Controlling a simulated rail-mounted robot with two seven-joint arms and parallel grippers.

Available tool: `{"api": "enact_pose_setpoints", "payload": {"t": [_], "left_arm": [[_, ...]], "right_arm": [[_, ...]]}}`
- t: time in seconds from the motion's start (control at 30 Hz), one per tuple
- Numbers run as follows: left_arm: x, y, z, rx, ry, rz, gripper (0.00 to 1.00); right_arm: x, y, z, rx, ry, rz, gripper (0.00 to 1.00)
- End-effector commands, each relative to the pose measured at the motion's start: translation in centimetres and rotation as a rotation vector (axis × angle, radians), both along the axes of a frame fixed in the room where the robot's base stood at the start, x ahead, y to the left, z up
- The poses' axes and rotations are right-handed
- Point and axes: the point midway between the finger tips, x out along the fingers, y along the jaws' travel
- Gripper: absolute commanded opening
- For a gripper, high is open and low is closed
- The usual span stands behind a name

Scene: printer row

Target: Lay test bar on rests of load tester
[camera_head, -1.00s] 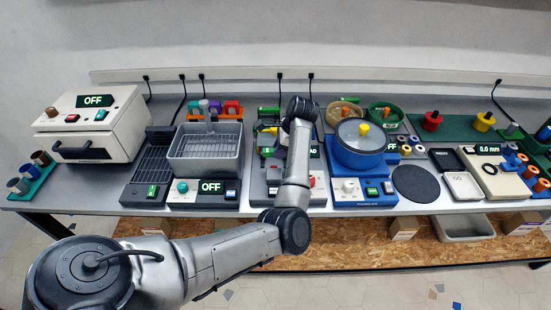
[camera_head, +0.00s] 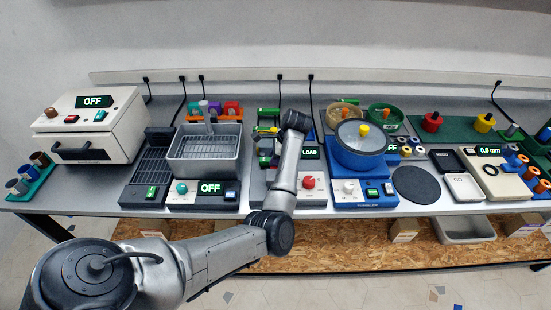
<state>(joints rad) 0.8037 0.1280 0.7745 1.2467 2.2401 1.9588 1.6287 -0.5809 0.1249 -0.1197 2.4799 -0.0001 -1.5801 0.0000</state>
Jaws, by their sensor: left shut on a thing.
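The load tester (camera_head: 283,199) stands in the middle of the bench, a grey base with a red knob and a lit LOAD display. My left arm reaches over it from below. My left gripper (camera_head: 273,140) is at the tester's rear left part, small and partly hidden by my wrist. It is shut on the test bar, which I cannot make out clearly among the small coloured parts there. The rests are mostly hidden behind my arm and gripper, so I cannot tell whether the bar touches them. My right gripper is not in view.
A grey basin (camera_head: 205,155) on a base with an OFF display stands left of the tester. A blue lidded pot (camera_head: 359,148) on a blue unit stands close on the right. Green and yellow parts (camera_head: 267,118) sit behind my gripper. A black round mat (camera_head: 416,185) lies farther right.

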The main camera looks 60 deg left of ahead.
Motion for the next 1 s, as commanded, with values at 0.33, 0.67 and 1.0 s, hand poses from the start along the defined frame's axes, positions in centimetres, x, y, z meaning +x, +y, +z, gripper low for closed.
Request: {"api": "enact_pose_setpoints", "payload": {"t": [0.33,0.67,1.0], "left_arm": [[0.0,0.0,-0.3,0.000,0.000,0.000,0.44],[0.0,0.0,-0.1,0.000,0.000,0.000,0.50],[1.6,-0.9,4.2,-0.001,-0.005,-0.001,0.50]], "right_arm": [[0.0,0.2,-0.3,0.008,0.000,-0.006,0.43],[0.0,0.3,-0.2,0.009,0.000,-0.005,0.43],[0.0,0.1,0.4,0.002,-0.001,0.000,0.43]]}}
